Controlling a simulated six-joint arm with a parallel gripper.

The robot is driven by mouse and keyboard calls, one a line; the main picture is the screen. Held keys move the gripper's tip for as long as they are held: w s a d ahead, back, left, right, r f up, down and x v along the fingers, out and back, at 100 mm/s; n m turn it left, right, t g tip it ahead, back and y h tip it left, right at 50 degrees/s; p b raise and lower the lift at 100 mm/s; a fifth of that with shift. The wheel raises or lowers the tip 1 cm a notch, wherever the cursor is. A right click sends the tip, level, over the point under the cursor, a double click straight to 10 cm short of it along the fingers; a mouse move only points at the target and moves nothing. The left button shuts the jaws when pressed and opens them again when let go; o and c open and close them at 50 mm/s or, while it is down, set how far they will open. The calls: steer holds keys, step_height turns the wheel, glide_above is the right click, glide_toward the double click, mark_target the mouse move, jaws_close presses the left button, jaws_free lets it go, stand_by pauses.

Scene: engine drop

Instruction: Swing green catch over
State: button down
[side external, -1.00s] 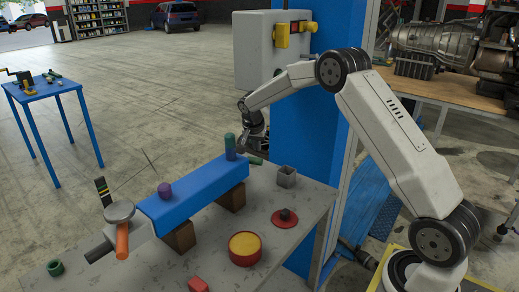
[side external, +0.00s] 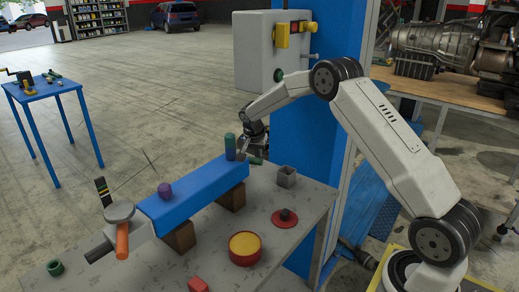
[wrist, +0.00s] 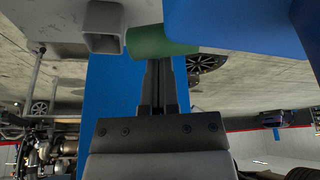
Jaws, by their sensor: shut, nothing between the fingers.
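A dark green piece (side external: 255,160) sticks out low beside the far end of the blue beam (side external: 190,196); it looks like the catch. In the wrist view the green piece (wrist: 160,42) lies between the blue beam (wrist: 235,22) and a grey square tube. My gripper (side external: 242,155) is at the beam's far end, fingers shut and empty, pointing down. In the wrist view its fingertips (wrist: 158,62) are right at the green piece; I cannot tell if they touch. A teal-green upright cylinder (side external: 230,146) stands on the beam, left of my gripper.
The grey square tube (side external: 286,178) stands on the grey table (side external: 225,240), near my gripper. A red disc with a dark knob (side external: 285,217) and a yellow-topped red tin (side external: 245,248) lie nearer. A purple knob (side external: 165,190) is on the beam. A blue post (side external: 310,160) rises behind.

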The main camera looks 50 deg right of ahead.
mark_target(260, 162)
steer(key=shift+s+a+m+g, duration=0.25)
steer(key=shift+m, duration=0.4)
steer(key=shift+s+a+m+g, duration=0.2)
steer(key=shift+a+m+g, duration=0.05)
steer(key=shift+m, duration=0.4)
steer(key=shift+s+a, duration=0.15)
steer(key=shift+a, duration=0.1)
steer(key=shift+s+a, duration=0.1)
steer(key=shift+s, duration=0.05)
steer(key=shift+s+a, duration=0.4)
steer(key=shift+s, duration=0.1)
steer(key=shift+a, duration=0.1)
steer(key=v, duration=1)
steer(key=shift+w, duration=0.25)
steer(key=shift+r, duration=0.1)
